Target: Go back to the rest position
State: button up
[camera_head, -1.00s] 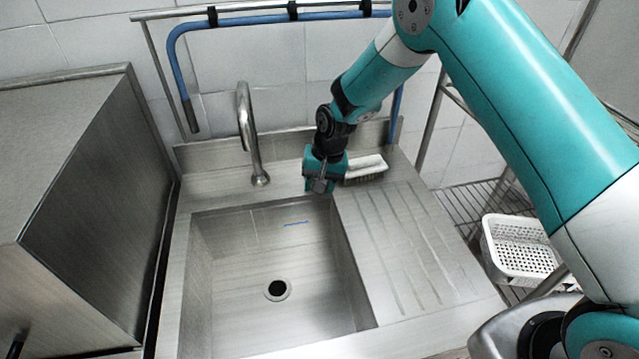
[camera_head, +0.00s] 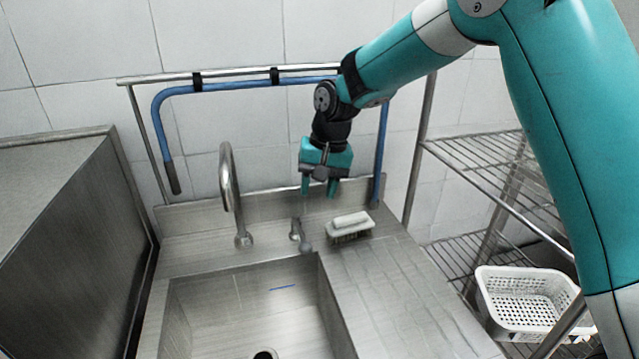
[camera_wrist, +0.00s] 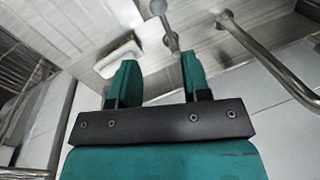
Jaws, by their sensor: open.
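My gripper (camera_head: 319,190) hangs above the back edge of the sink unit, fingers pointing down. Its two teal fingers are apart with nothing between them; they also show open in the wrist view (camera_wrist: 158,78). A white brush (camera_head: 350,227) lies on the back of the counter, below and right of the gripper, apart from it. It also shows past the left finger in the wrist view (camera_wrist: 119,59). A small metal lever (camera_head: 300,235) stands behind the basin, under the gripper.
The steel sink basin (camera_head: 250,305) is empty but for a small blue mark. The curved faucet (camera_head: 229,190) rises left of my gripper. A blue hose (camera_head: 245,85) hangs on a rail behind. A white perforated basket (camera_head: 525,300) sits on the wire rack (camera_head: 490,170) at right.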

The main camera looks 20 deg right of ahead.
jog(key=shift+d+r, duration=0.1)
jog(key=shift+r, duration=0.7)
jog(key=s+r+n, duration=0.2)
jog(key=s+n, duration=0.1)
jog(key=s, duration=0.7)
jog(key=s+r+n+y, duration=0.1)
jog(key=s+r+n, duration=0.1)
jog(key=s, duration=0.9)
jog(key=s+r+n+y, duration=0.1)
jog(key=s+n, duration=0.3)
jog(key=s, duration=0.6)
jog(key=shift+s+a+r+n, duration=0.3)
jog(key=shift+a+r, duration=0.1)
jog(key=shift+r, duration=0.5)
